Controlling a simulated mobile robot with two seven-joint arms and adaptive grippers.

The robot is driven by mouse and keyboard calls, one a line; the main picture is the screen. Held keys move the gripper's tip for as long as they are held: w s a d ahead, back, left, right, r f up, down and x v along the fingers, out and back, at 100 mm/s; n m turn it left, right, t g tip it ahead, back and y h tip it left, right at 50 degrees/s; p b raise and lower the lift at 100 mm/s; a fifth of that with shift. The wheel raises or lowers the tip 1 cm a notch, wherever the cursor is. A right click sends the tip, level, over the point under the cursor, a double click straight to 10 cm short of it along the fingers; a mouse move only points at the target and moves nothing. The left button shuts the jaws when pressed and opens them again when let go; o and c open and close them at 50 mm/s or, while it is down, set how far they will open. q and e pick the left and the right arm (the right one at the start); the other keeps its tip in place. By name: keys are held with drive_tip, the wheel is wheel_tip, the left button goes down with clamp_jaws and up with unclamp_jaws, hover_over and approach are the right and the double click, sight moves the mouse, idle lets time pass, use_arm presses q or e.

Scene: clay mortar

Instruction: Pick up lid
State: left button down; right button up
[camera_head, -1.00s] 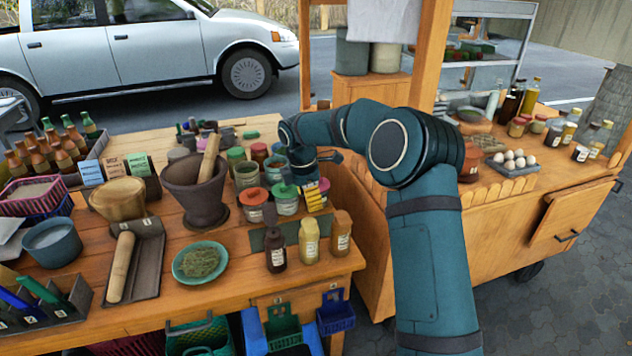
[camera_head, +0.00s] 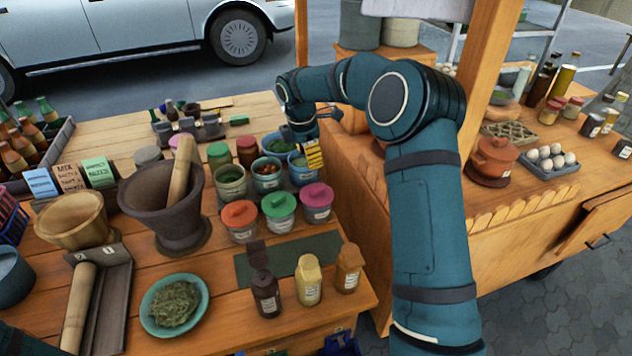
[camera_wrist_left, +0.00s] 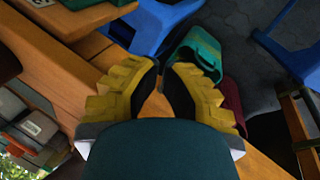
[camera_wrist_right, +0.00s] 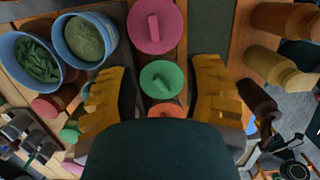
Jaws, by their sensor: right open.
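Three lidded jars stand in a row: one with an orange lid (camera_head: 239,213), one with a green lid (camera_head: 278,204), one with a pink lid (camera_head: 317,195). My right gripper (camera_head: 313,150) is open and empty, behind and above the pink-lidded jar. In the right wrist view, the green lid (camera_wrist_right: 162,78) shows between the open fingers (camera_wrist_right: 160,95), apart from them. The pink lid (camera_wrist_right: 155,25) is above it in the picture and the orange lid (camera_wrist_right: 165,110) is partly hidden by my gripper. My left gripper (camera_wrist_left: 162,75) looks shut and empty near the table edge.
Open jars (camera_head: 231,180) stand behind the lidded row. The mortar (camera_head: 165,205) with its pestle stands left, a plate of herbs (camera_head: 174,304) front left. Three small bottles (camera_head: 308,280) stand in front. A wooden cart (camera_head: 480,215) is at right.

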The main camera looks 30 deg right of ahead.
drive_tip(key=b, duration=0.2)
hover_over(317, 189)
drive_tip(key=a, duration=0.1)
wheel_tip(317, 189, down, 7)
drive_tip(key=shift+f, duration=0.15)
drive_tip(key=shift+w+d+f+b, duration=0.1)
drive_tip(key=shift+d+f+b, duration=0.1)
drive_tip(key=shift+f, duration=0.85)
drive_tip(key=shift+d+f+b, duration=0.15)
drive_tip(key=shift+f, duration=0.85)
drive_tip(key=shift+w+d+f+b, duration=0.1)
drive_tip(key=shift+d+f+b, duration=0.1)
drive_tip(key=shift+f, duration=0.85)
drive_tip(key=shift+s, duration=0.1)
drive_tip(key=shift+c, duration=0.4)
clamp_jaws()
